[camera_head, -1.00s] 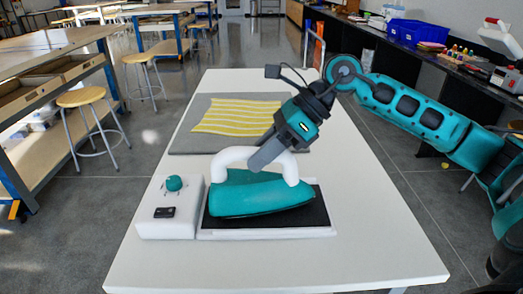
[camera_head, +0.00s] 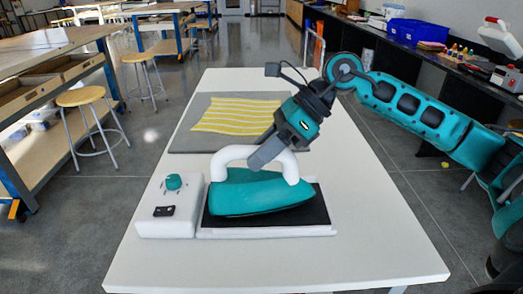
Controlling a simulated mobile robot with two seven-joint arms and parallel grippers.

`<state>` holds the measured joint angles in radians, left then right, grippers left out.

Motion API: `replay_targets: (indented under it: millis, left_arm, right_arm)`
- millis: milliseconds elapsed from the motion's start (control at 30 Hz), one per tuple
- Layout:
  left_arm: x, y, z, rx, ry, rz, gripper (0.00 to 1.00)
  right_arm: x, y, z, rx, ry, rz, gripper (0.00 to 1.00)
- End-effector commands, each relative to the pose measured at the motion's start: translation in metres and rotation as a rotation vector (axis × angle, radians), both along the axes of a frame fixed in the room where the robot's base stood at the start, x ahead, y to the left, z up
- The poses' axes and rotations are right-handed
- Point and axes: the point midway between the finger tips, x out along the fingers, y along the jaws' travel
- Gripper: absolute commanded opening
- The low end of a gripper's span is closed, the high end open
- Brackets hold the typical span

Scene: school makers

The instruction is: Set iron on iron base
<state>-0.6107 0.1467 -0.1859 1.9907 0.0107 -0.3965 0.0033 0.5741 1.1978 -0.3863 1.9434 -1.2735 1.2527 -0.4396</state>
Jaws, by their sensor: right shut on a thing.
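The teal iron (camera_head: 262,194) with a white handle (camera_head: 232,154) is over the black pad of the iron base (camera_head: 310,231). It looks to rest flat on the pad, with its body inside the pad's edges; I cannot tell if a small gap is left under it. The base's white control box (camera_head: 168,226), with a teal knob, is on the left. My right gripper (camera_head: 262,160) comes down from the upper right and is shut on the iron's handle. The handle hides part of its fingertips. My left gripper is not in view.
A grey mat (camera_head: 183,143) with a yellow-striped cloth (camera_head: 238,117) lies behind the iron on the white table (camera_head: 380,240). The table's right side and front are clear. Stools and a wooden workbench stand to the left, and a cluttered dark counter runs along the right.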

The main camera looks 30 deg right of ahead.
Motion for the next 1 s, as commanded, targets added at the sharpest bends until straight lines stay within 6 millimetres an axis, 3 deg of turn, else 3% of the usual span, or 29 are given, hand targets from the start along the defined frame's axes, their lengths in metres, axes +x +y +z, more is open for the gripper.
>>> replay_targets:
  millis: [1000]
  left_arm:
    - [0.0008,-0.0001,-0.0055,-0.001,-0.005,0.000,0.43]
  right_arm:
    - [0.0008,-0.0001,-0.0050,0.002,-0.005,-0.002,0.00]
